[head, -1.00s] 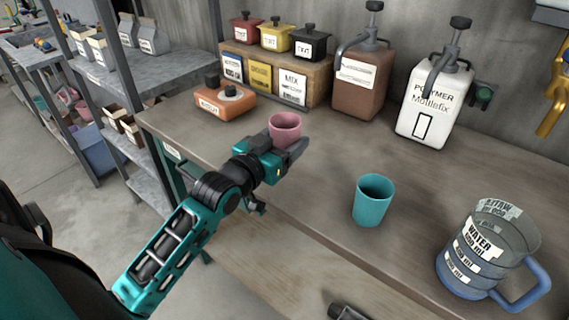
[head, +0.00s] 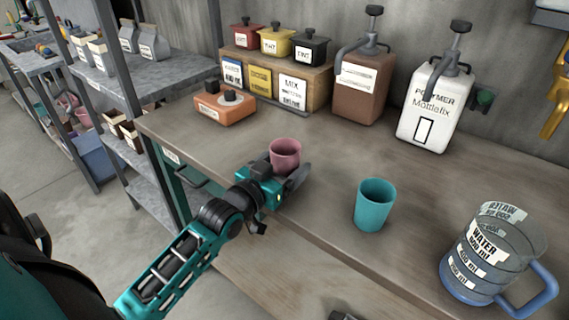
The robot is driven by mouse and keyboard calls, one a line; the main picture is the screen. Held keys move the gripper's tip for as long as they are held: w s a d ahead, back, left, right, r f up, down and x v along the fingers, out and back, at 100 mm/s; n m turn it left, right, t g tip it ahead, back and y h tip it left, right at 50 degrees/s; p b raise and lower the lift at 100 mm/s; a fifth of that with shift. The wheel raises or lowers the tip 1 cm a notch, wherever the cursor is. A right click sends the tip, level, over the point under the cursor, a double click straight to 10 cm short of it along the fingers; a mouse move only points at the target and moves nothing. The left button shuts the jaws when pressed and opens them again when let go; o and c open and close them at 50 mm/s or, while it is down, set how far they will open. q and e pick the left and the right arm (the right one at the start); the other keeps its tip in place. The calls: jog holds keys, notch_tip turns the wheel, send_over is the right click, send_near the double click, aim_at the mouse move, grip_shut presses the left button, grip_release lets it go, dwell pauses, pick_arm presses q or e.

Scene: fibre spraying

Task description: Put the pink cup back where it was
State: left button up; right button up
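The pink cup (head: 285,152) is upright between the fingers of my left gripper (head: 287,178), near the front edge of the workbench. My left gripper is shut on the cup and partly hides its lower side. I cannot tell whether the cup's base touches the bench top. A dark piece (head: 343,316) shows at the bottom edge of the view. It may be part of my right gripper, but too little of it shows to tell its state.
A teal cup (head: 375,205) and a clear water jug (head: 490,255) stand to the right on the workbench (head: 330,150). An orange container (head: 224,107), a box rack (head: 318,85) and two pump bottles, brown (head: 361,88) and white (head: 435,108), stand behind. The bench middle is clear.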

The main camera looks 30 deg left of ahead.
pick_arm(q)
jog(key=shift+o, duration=0.8)
jog(key=shift+s+r, duration=0.1)
jog(key=shift+r, duration=0.05)
jog(key=s, duration=1.1)
jog(key=shift+s+r, duration=0.3)
jog(key=shift+s, duration=0.1)
jog(key=shift+s+a, duration=0.1)
